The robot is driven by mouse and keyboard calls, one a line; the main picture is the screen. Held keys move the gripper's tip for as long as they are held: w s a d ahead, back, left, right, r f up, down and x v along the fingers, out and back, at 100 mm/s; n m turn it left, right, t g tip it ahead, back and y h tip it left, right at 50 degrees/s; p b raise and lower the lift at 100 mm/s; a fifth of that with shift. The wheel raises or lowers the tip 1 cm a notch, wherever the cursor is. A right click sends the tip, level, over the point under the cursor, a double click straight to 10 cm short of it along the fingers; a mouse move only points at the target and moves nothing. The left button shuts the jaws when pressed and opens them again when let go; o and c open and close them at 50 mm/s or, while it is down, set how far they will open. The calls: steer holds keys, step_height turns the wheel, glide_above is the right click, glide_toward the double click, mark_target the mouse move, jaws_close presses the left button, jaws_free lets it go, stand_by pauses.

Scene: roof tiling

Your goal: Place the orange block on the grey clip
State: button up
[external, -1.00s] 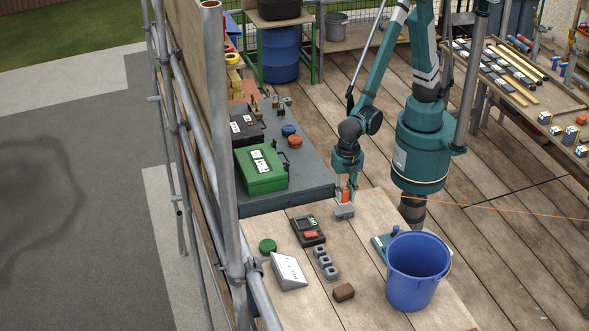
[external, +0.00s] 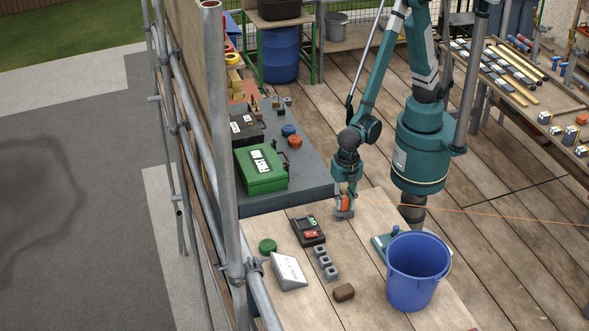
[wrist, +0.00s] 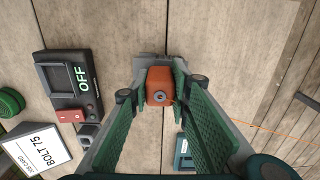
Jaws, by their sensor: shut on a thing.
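In the wrist view the orange block (wrist: 160,84) sits between the two green fingers (wrist: 160,92), with a small round hole facing the camera. The grey clip (external: 343,214) is directly under the block on the bench; the fingers partly hide it. In the wrist view part of the grey clip (wrist: 147,61) shows beyond the block. I cannot tell whether block and clip touch.
A black device with a red button (external: 308,232), several grey blocks (external: 326,262), a job card (external: 288,270), and a green round item (external: 267,246) lie left and below. A green case (external: 261,170) is behind left.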

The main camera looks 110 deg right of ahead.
mark_target(344, 197)
steer(key=shift+f, duration=0.2)
steer(key=o, duration=0.9)
steer(key=shift+r, duration=0.25)
steer(key=shift+r+p, duration=0.5)
steer(key=shift+r, duration=5.45)
